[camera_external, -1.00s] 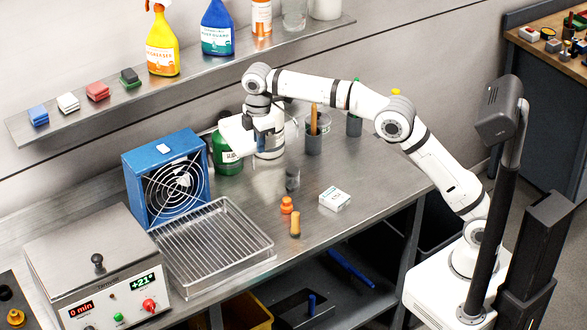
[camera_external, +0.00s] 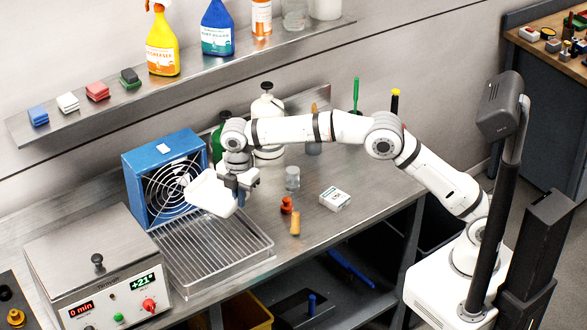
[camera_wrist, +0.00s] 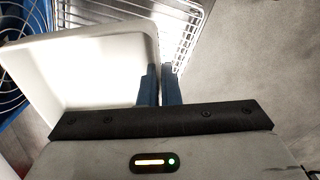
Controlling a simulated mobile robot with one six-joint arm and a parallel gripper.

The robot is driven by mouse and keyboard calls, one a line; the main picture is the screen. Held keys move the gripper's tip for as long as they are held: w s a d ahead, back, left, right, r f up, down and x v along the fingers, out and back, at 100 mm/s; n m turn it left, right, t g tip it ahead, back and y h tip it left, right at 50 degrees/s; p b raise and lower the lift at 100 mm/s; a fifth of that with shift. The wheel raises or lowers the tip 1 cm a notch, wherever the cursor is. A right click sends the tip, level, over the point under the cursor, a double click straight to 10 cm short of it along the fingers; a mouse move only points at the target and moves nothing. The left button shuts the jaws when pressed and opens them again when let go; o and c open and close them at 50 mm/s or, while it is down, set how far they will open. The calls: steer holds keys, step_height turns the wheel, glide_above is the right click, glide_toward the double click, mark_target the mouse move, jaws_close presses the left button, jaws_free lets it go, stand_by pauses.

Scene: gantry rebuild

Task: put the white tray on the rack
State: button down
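The white tray (camera_external: 210,194) is in my gripper (camera_external: 240,198), held in the air in front of the blue fan and above the back part of the wire rack (camera_external: 215,250). In the wrist view the white tray (camera_wrist: 95,70) lies to the left of my gripper (camera_wrist: 160,75). Its blue fingers are close together at the tray's side wall, shut on it. The wire rack (camera_wrist: 185,25) shows at the top of the wrist view, beyond the tray. The visible part of the rack is empty. The tray hides the rack's back corner in the external view.
The blue fan (camera_external: 160,170) stands right behind the rack. A steel bath with controls (camera_external: 100,265) is at the left. An orange-red piece (camera_external: 287,205), a yellow-orange piece (camera_external: 295,223), a grey cylinder (camera_external: 292,178) and a small white box (camera_external: 335,199) stand to the right.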

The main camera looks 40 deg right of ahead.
mark_target(242, 240)
step_height(242, 240, down, 12)
steer(key=shift+f+p, duration=0.25)
steer(key=shift+p, duration=0.75)
steer(key=c, duration=2.1)
jaws_free()
steer(key=shift+f, duration=0.2)
steer(key=o, duration=0.5)
steer(key=shift+c, duration=0.2)
steer(key=shift+r, duration=0.15)
step_height(242, 240, up, 12)
steer(key=shift+r+b, duration=0.1)
steer(key=shift+b, duration=0.8)
steer(key=shift+d, duration=0.1)
